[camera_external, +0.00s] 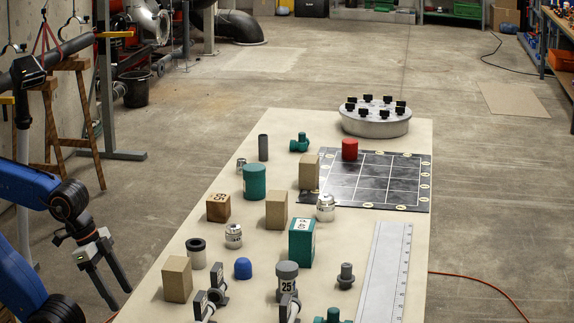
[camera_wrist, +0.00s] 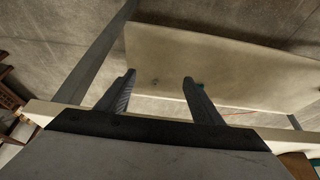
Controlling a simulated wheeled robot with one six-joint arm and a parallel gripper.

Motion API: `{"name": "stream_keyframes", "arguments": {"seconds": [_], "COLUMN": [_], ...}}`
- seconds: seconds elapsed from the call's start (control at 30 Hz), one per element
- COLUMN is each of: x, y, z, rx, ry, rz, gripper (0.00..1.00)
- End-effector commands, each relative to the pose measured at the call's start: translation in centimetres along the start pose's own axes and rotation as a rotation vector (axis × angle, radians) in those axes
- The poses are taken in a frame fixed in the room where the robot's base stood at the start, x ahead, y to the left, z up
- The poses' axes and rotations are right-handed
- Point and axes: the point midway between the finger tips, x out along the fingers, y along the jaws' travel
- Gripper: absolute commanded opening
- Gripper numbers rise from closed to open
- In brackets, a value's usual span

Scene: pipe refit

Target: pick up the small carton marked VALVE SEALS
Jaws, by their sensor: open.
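No VALVE SEALS lettering is readable. A small brown carton (camera_external: 218,208) with dark marks stands on the table (camera_external: 150,300), left of centre. A green carton (camera_external: 301,243) with a white label stands further right. I cannot tell which is the marked one. Plain tan blocks (camera_external: 177,279) stand near the left edge, at the middle and by the black grid. My gripper (camera_external: 122,298) is open and empty, left of the table edge and apart from the cartons. In the wrist view its two fingers (camera_wrist: 158,78) are spread, with mostly bare surface beyond; no carton is clear there.
A green cylinder (camera_external: 254,182), a blue cap (camera_external: 243,268), a grey ring (camera_external: 196,254) and white fittings (camera_external: 233,236) crowd around the cartons. A black grid mat (camera_external: 375,185) with a red cap (camera_external: 349,149), a flange (camera_external: 376,123) and a ruler (camera_external: 388,270) lie to the right.

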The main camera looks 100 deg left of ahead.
Motion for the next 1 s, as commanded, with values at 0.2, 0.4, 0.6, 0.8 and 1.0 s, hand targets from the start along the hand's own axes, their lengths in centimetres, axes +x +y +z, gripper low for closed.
{"name": "stream_keyframes", "arguments": {"seconds": [0.2, 0.4, 0.6, 0.8, 1.0], "x": [-0.2, -4.6, -13.4, -20.5, -25.4], "y": [0.0, 0.0, 0.0, 0.0, 0.0], "z": [-0.1, -2.2, -6.0, -9.1, -11.3], "rx": [0.0, 0.0, 0.0, 0.0, 0.0], "ry": [0.001, 0.006, 0.006, 0.004, 0.002], "rz": [0.0, 0.0, 0.0, 0.0, 0.0], "gripper": [0.61, 0.61, 0.61, 0.61, 0.61]}}
